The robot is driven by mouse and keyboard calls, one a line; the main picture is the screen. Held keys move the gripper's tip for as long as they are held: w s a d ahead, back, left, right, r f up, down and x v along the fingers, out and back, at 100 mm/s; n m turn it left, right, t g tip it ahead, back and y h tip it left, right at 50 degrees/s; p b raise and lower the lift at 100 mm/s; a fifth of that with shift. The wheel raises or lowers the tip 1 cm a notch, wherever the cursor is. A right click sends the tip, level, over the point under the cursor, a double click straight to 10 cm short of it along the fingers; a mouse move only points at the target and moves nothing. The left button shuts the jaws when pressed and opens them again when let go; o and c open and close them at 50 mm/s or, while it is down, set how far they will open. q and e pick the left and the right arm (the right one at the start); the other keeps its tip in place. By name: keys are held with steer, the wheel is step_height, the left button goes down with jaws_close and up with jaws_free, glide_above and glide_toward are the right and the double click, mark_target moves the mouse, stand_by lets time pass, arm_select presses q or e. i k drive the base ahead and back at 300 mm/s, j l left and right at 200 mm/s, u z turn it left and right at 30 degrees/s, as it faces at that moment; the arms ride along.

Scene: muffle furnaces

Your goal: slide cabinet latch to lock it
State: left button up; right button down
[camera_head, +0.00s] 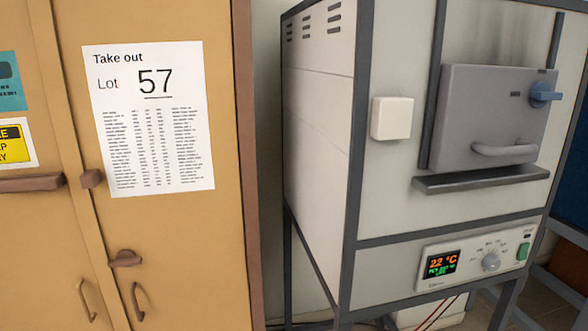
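A tan two-door cabinet (225,240) fills the left of the head view, with both doors looking shut. A brown latch bar (30,184) lies horizontally on the left door, and its left end is cut off by the picture edge. Its right end stops near the seam between the doors. A small brown catch block (91,179) sits on the right door, with a visible gap between it and the bar. Neither of my grippers shows in this view.
Below the catch are a brown knob (124,259) and two curved door handles (86,300) (138,301). A paper sheet reading "Take out Lot 57" (190,80) is on the right door. A muffle furnace (320,120) stands to the right, with a narrow gap between.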

mark_target(37, 184)
steer(key=u, duration=1.4)
